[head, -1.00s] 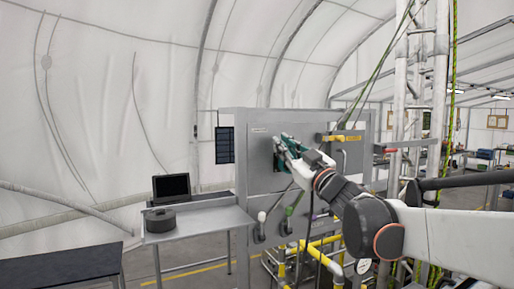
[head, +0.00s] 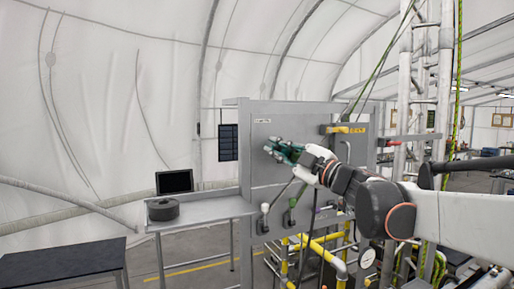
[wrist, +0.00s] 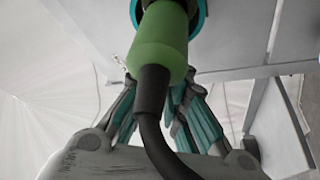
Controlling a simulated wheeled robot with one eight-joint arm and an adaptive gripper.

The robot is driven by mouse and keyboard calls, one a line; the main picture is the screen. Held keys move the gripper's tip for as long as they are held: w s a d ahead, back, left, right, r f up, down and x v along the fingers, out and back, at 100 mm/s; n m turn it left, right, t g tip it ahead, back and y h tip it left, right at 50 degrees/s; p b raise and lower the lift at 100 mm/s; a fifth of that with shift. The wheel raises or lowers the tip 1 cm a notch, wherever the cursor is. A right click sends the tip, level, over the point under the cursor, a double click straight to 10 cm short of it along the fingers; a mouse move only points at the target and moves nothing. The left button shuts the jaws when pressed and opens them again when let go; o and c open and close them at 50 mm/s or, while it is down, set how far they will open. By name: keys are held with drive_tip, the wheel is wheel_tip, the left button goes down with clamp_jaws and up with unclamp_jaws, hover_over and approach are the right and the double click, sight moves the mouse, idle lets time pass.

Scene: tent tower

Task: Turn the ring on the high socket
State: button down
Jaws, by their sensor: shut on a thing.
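In the wrist view a green plug (wrist: 160,45) with a black cable (wrist: 152,95) runs up into a teal ring (wrist: 200,14) at the top edge. The ring is cut off by the frame and partly covered by the plug. My gripper (wrist: 158,95) has its teal-padded fingers on both sides of the plug, shut on it; the plug and cable hide the exact contact. In the head view my gripper (head: 280,150) is at the upper part of the grey panel (head: 270,122), and it hides the high socket there.
Lower on the panel are a white-ended handle (head: 265,210) and a green one (head: 291,203). Yellow pipes (head: 320,250) stand below. A yellow fitting (head: 345,129) is at the upper right. A side table (head: 205,211) at left holds a black screen (head: 174,182) and a dark round object (head: 162,208).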

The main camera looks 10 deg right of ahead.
drive_tip(key=shift+s+a+f+n+g+b, duration=0.1)
drive_tip(key=shift+f+n+g, duration=0.25)
drive_tip(key=shift+n, duration=0.5)
drive_tip(key=shift+w+a+f+n+g+b, duration=0.1)
drive_tip(key=shift+f+n+g, duration=0.1)
drive_tip(key=shift+f+n, duration=0.45)
drive_tip(key=shift+s+a+f+n+g+b, duration=0.1)
drive_tip(key=shift+f+n+g, duration=0.15)
drive_tip(key=shift+n, duration=0.75)
drive_tip(key=c, duration=1.6)
unclamp_jaws()
drive_tip(key=shift+c, duration=0.2)
drive_tip(key=shift+r, duration=0.1)
wheel_tip(320, 180, up, 10)
drive_tip(key=shift+f, duration=0.1)
